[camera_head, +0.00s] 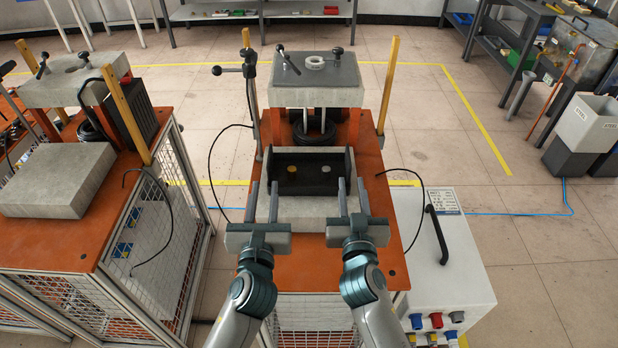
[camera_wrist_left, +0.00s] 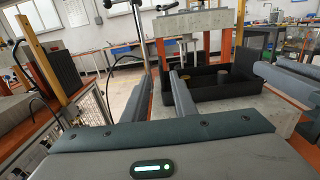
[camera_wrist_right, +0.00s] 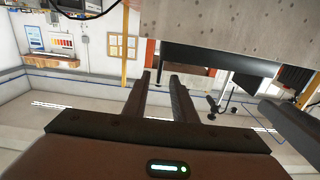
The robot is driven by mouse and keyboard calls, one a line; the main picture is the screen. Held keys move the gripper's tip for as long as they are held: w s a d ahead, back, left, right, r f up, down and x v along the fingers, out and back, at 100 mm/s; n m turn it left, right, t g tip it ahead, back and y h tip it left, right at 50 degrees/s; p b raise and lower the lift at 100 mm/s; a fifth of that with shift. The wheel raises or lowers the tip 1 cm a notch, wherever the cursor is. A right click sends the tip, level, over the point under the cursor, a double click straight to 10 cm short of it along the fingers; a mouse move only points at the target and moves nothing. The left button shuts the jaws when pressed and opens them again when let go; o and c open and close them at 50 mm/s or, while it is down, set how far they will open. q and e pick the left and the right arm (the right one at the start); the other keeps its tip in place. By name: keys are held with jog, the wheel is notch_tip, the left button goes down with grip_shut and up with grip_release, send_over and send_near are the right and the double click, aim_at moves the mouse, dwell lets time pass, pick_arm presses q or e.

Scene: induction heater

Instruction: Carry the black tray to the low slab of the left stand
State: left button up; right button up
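The black tray (camera_head: 309,188) sits on the low slab (camera_head: 308,208) of the middle stand, holding a brass-coloured disc (camera_head: 292,168) and a grey disc (camera_head: 326,168). The left stand's low slab (camera_head: 58,180) is bare. My left gripper (camera_head: 264,190) is open at the tray's near left corner; in the left wrist view its fingers (camera_wrist_left: 160,85) are apart, one overlapping the tray's left end. My right gripper (camera_head: 351,186) is open at the near right corner; its fingers (camera_wrist_right: 160,85) are apart with nothing between. Contact with the walls is unclear.
Behind the tray stand a raised slab (camera_head: 318,85) and a dark coil (camera_head: 314,130). Yellow posts (camera_head: 388,85) flank the middle stand; another post (camera_head: 126,115) stands beside the left slab. A floor gap separates the stands. A white cabinet (camera_head: 445,255) is at right.

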jog(key=shift+s, duration=1.15)
